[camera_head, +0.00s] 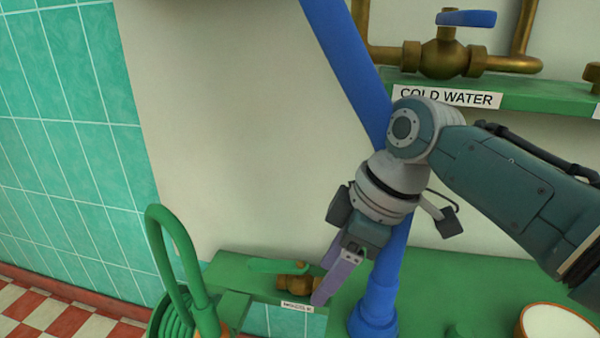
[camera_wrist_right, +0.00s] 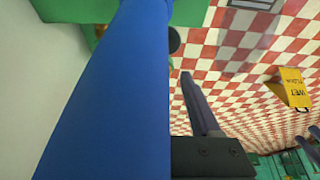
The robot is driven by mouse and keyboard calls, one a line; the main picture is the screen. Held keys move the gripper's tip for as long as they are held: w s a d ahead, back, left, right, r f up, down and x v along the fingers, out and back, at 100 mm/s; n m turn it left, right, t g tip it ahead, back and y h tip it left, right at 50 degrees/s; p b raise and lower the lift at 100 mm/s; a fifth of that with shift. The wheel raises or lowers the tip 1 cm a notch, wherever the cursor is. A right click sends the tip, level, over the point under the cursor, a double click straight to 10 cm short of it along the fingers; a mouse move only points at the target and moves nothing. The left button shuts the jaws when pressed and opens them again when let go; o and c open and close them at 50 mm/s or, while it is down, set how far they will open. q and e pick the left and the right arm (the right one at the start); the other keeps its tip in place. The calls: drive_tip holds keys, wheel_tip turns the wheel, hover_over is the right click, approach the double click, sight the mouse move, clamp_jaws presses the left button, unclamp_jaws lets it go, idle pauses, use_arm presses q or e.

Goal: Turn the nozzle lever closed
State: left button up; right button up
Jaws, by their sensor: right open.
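The nozzle lever (camera_head: 276,266) is a green handle lying roughly level, pointing left from a small brass valve (camera_head: 298,283). A white label (camera_head: 297,307), seemingly reading NOZZLE, sits below it on the green ledge. My right gripper (camera_head: 328,276) is open, pointing down just right of the brass valve, its fingers partly overlapping the valve's right end. I cannot tell whether they touch it. In the right wrist view one dark finger (camera_wrist_right: 200,105) shows, and the lever is not recognisable. My left gripper is not in view.
A thick blue pipe (camera_head: 350,65) runs close behind my right wrist and fills much of the right wrist view. A coiled green hose (camera_head: 175,245) stands left of the valve. A COLD WATER valve (camera_head: 445,58) is above. A yellow floor sign (camera_wrist_right: 293,88) stands on checkered tiles.

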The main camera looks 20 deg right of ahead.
drive_tip(key=s+r+p, duration=0.2)
drive_tip(key=r+p, duration=0.4)
drive_tip(key=s+r+m+p, duration=0.1)
drive_tip(key=s+r+p, duration=0.1)
drive_tip(key=r+p, duration=0.5)
drive_tip(key=shift+s+r+h, duration=0.15)
drive_tip(key=shift+s+h, duration=0.2)
drive_tip(key=shift+h, duration=0.05)
drive_tip(key=shift+a, duration=0.1)
